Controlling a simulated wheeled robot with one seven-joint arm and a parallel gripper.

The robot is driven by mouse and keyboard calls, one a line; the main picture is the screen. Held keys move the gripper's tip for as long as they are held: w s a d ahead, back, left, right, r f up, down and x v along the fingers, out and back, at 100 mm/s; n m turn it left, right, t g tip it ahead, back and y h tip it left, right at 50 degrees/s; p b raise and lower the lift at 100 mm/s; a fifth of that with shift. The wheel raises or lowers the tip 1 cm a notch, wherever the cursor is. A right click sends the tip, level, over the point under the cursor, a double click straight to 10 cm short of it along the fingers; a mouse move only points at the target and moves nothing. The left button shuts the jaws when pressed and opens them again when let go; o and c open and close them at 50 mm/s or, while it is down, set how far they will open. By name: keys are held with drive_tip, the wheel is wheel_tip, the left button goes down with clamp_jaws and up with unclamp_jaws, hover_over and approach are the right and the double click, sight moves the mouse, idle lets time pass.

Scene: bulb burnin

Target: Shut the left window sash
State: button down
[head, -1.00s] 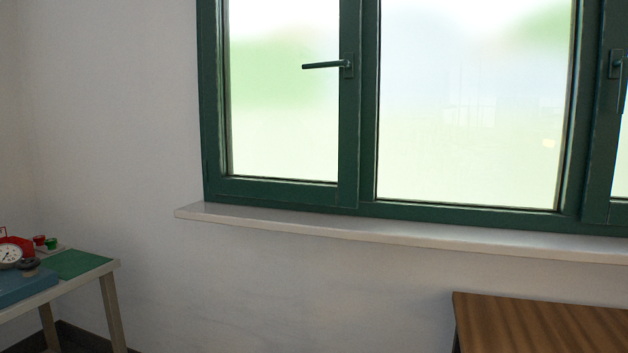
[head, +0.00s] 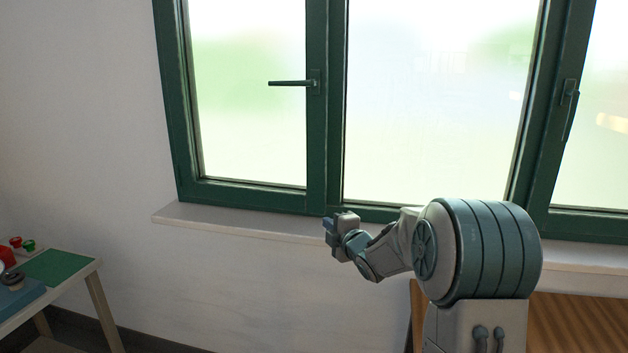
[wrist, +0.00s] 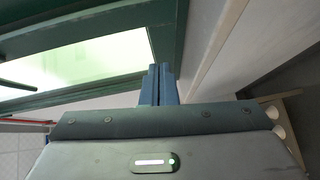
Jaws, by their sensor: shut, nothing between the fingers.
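The left window sash (head: 250,190) has a green frame and a bright frosted pane. It sits in or very near its frame; I cannot tell whether a gap remains. Its dark handle (head: 290,83) points level to the left. In the wrist view a bright pane (wrist: 75,70) with green framing fills the upper left. My gripper (head: 328,226) is low in front of the window, near the sill and below the sash's right lower corner. Its blue fingers (wrist: 159,72) are together and empty. I cannot tell whether they touch anything.
A pale sill (head: 225,221) runs under the window. A small table (head: 95,266) with a green mat (head: 55,267) stands at lower left. A brown wooden top (head: 575,310) is at lower right behind my arm. The right sash's handle (head: 570,110) hangs down.

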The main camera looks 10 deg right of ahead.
drive_tip(key=shift+n+t+y, duration=0.3)
drive_tip(key=shift+n+y, duration=0.3)
drive_tip(key=shift+n, duration=0.2)
drive_tip(key=shift+w+a+r+p, duration=0.35)
drive_tip(key=shift+w+p, duration=0.75)
drive_tip(key=shift+w, duration=1.25)
drive_tip(key=shift+w+a+r+p, duration=0.35)
drive_tip(key=shift+w+p, duration=0.8)
drive_tip(key=shift+w, duration=1.15)
drive_tip(key=shift+w+a+r+p, duration=0.3)
drive_tip(key=shift+w+p, duration=0.8)
drive_tip(key=shift+w, duration=1.25)
